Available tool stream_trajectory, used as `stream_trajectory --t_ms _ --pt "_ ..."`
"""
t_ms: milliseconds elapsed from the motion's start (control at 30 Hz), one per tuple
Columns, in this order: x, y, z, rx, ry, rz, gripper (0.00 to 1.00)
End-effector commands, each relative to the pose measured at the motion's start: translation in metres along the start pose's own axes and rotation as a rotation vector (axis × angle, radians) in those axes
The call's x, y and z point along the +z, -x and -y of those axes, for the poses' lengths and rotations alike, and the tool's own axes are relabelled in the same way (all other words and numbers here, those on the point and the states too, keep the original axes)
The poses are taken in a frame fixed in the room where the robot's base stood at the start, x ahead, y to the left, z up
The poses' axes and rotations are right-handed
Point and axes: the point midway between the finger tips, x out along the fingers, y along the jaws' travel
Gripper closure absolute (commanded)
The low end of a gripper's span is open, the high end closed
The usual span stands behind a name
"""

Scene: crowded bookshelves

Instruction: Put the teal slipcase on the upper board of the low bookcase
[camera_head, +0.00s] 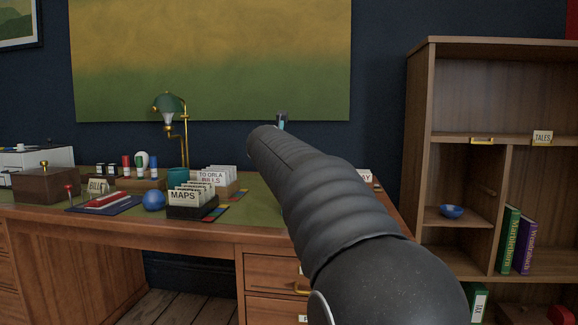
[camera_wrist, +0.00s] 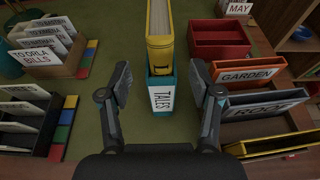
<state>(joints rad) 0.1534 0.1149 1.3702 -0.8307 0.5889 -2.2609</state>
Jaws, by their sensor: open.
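The teal slipcase (camera_wrist: 162,98), with a white TALES label, stands on the green desk top (camera_wrist: 135,45) in the wrist view. A yellow book (camera_wrist: 160,52) shows directly above it in the picture; it seems to sit in the slipcase, but I cannot tell for sure. My gripper (camera_wrist: 158,73) is open, with one finger on each side of the slipcase and a gap at both. In the head view my arm hides the slipcase and gripper. The low bookcase (camera_head: 418,150) stands at the right. Its upper board (camera_head: 510,141) carries a TALES card (camera_head: 542,137) and is otherwise largely clear.
Left of my gripper are card boxes, one labelled TO ORLA BILLS (camera_wrist: 80,65). Close on the right are a red tray (camera_wrist: 220,42), a GARDEN box (camera_wrist: 250,75) and a yellow folder (camera_wrist: 270,146). A blue bowl (camera_head: 451,211) and books (camera_head: 509,238) occupy lower bookcase compartments.

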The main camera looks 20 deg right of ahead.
Motion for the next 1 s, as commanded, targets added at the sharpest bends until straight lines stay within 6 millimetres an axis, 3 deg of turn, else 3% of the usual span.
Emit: stream_trajectory --t_ms 100,233,700,867,1000 --pt "0.001 0.021 0.0 0.001 0.001 0.001 0.36" --pt "0.0 0.035 0.0 0.001 0.001 0.001 0.36" --pt "-0.005 0.047 0.001 0.002 -0.04 -0.012 0.36" --pt "-0.039 0.075 0.008 0.007 -0.306 -0.093 0.36" --pt "-0.093 0.114 0.018 -0.022 -0.686 -0.218 0.36"
